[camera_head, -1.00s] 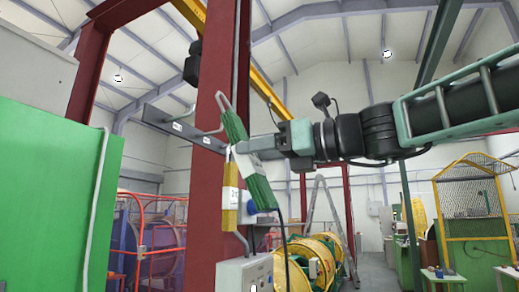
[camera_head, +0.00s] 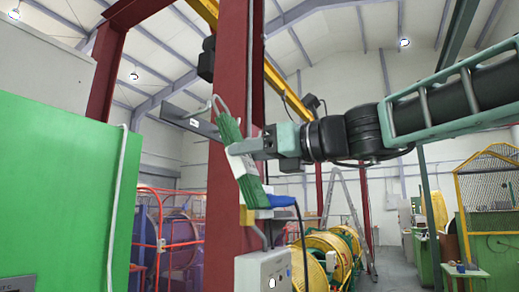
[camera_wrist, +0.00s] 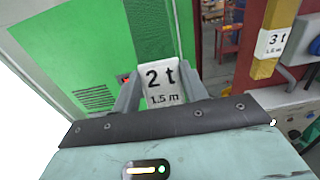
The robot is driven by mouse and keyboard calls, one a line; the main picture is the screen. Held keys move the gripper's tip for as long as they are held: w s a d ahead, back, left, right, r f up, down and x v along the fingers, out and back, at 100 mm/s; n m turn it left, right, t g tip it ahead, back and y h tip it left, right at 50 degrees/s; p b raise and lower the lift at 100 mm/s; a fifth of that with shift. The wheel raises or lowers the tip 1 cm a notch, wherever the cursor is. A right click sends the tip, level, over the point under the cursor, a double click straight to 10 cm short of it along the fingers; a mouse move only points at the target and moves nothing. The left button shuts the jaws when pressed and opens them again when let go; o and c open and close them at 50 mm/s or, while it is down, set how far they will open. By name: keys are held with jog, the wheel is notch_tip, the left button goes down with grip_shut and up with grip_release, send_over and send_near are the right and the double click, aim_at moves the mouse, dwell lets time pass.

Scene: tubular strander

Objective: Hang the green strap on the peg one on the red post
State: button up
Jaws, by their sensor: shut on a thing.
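My gripper (camera_head: 238,148) is shut on the green strap (camera_head: 252,190) and holds it up in front of the red post (camera_head: 232,70). The strap's upper loop tilts up and left, and its lower part hangs down to the right. In the wrist view its white label (camera_wrist: 162,85) reads 2 t, 1.5 m, between my fingers. A yellow strap (camera_wrist: 268,68), labelled 3 t, hangs on the post, mostly hidden in the head view.
A grey electrical box (camera_head: 264,270) sits low on the post. A large green cabinet (camera_head: 60,190) fills the left side. Yellow reels (camera_head: 325,250), a stepladder (camera_head: 342,205) and a yellow mesh cage (camera_head: 490,200) stand behind.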

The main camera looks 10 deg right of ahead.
jog(key=w+a+f, duration=0.2)
jog(key=w+a, duration=0.1)
jog(key=a, duration=0.2)
jog(key=shift+w+b, duration=0.4)
jog(key=shift+b, duration=0.05)
dwell(0.5)
dwell(0.5)
jog(key=o, duration=1.3)
jog(key=shift+f, duration=0.1)
jog(key=shift+d, duration=0.15)
